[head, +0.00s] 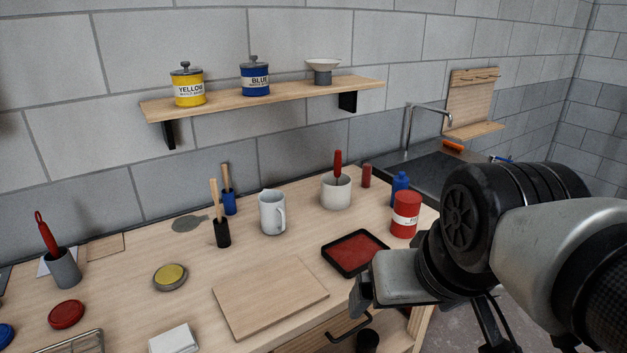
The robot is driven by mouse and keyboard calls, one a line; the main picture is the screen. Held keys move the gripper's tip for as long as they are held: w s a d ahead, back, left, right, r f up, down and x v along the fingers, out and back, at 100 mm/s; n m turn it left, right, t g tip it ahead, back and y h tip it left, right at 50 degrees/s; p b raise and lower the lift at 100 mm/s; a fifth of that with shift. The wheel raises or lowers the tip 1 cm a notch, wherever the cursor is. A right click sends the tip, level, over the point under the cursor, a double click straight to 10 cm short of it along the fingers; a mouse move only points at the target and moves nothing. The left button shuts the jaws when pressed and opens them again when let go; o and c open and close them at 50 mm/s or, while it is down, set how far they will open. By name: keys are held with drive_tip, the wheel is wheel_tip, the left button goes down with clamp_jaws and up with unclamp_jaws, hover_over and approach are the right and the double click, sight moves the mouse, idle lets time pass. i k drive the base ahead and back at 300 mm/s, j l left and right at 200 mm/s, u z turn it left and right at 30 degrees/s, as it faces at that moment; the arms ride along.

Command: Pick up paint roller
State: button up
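I cannot make out a paint roller for certain. A red-handled tool (45,233) stands in a dark grey cup (65,268) at the far left of the bench; its lower end is hidden. Another red-handled tool (338,163) stands in a white pot (336,193) near the back. A small orange item (452,146) and a blue item (502,159) lie by the sink, too small to identify. My gripper (362,293) is at the lower right, by the bench's front edge below the red paint tray (355,238). Its fingers are unclear.
A board (269,297) lies mid-bench. A white jug (272,212), two brushes in holders, a red can (405,214) and a blue bottle (400,187) stand behind. A wall shelf (290,99) holds yellow and blue cans. A drawer handle (349,328) juts from the front.

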sight(338, 159)
drive_tip(key=i+l+u, duration=0.25)
drive_tip(key=i+l, duration=0.15)
drive_tip(key=l, duration=0.25)
drive_tip(key=i+l+u, duration=0.15)
drive_tip(key=l, duration=0.2)
